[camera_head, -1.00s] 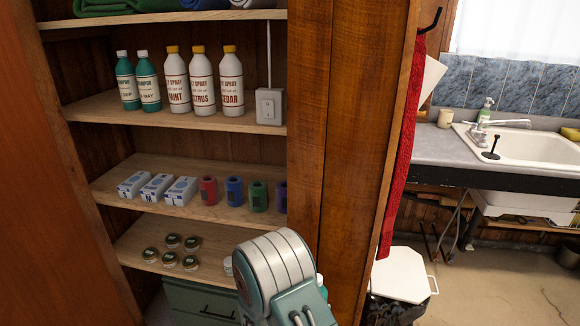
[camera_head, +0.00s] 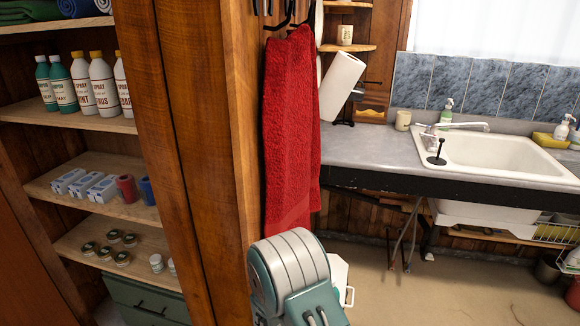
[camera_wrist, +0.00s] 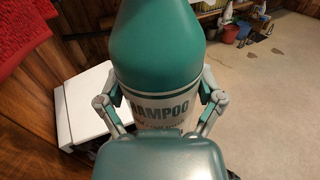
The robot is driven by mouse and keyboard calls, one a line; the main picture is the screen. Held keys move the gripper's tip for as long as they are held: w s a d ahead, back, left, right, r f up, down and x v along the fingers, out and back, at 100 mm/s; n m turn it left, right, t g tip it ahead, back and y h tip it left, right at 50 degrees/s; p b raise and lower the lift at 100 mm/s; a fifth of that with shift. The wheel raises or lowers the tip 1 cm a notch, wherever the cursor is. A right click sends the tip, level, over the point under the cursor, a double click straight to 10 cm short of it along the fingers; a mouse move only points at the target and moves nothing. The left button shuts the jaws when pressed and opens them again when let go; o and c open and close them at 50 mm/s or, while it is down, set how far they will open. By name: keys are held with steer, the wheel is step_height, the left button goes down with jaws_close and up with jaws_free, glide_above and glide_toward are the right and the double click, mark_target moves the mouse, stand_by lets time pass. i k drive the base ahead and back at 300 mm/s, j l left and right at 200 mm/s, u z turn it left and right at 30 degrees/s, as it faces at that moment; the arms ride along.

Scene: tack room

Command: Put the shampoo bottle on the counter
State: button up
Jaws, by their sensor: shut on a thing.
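A green shampoo bottle (camera_wrist: 160,55) with a pale label reading "AMPOO" fills the middle of the wrist view. My gripper (camera_wrist: 161,95) is shut on it, with a finger on each side of the label; its top is cut off by the frame. In the head view my arm covers the gripper and the bottle. The grey counter (camera_head: 365,150) runs along the back wall, right of the cabinet, with bare surface left of the sink. My arm is in front of it and lower in the picture.
A red towel (camera_head: 290,130) hangs on the cabinet side. The white sink (camera_head: 500,152), a mug (camera_head: 403,120), a paper towel roll (camera_head: 341,86) and a soap bottle (camera_head: 446,112) are at the counter. Shelves at left hold more bottles (camera_head: 102,84). A white-lidded bin (camera_head: 338,275) stands below.

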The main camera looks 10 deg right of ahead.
mark_target(360, 146)
steer(key=i+l, duration=0.1)
steer(key=l, duration=0.4)
steer(key=i+l, duration=0.1)
steer(key=l, duration=0.4)
steer(key=i+l, duration=0.1)
steer(key=l, duration=0.4)
steer(key=i+l, duration=0.1)
steer(key=l, duration=0.4)
